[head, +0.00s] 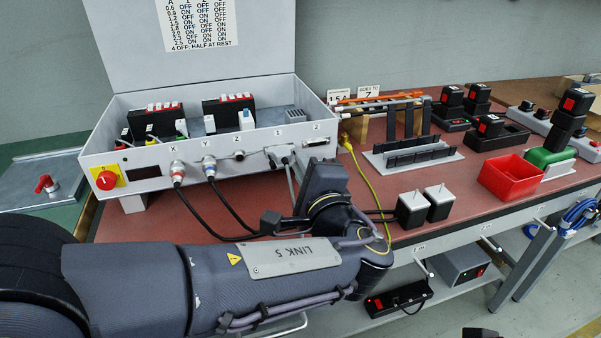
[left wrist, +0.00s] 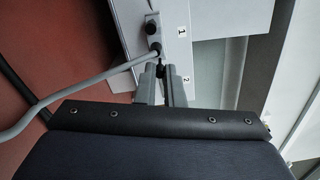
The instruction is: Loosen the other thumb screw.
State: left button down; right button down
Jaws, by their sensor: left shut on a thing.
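The grey control box (head: 240,158) stands on the red bench, with sockets along its front face. A plug (head: 273,156) sits at the socket marked 1. In the left wrist view a black thumb screw knob (left wrist: 152,27) stands clear beside label 1. My left gripper (head: 288,160) is at the plug's right side in the head view. Its fingers, also in the left wrist view (left wrist: 160,70), are shut on the other thumb screw, which they mostly hide. A grey cable (left wrist: 105,77) leaves the plug close to the fingertips. My right gripper's fingers are not in view.
Black cables hang from sockets X (head: 177,168) and Y (head: 209,166). Two grey-topped black blocks (head: 412,209) stand right of my left wrist. A slotted rack (head: 418,152) and a red bin (head: 510,178) stand further right. The open lid (head: 200,45) rises behind.

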pick_arm(q)
jog(key=c, duration=1.8)
grip_release()
jog(key=shift+o, duration=0.2)
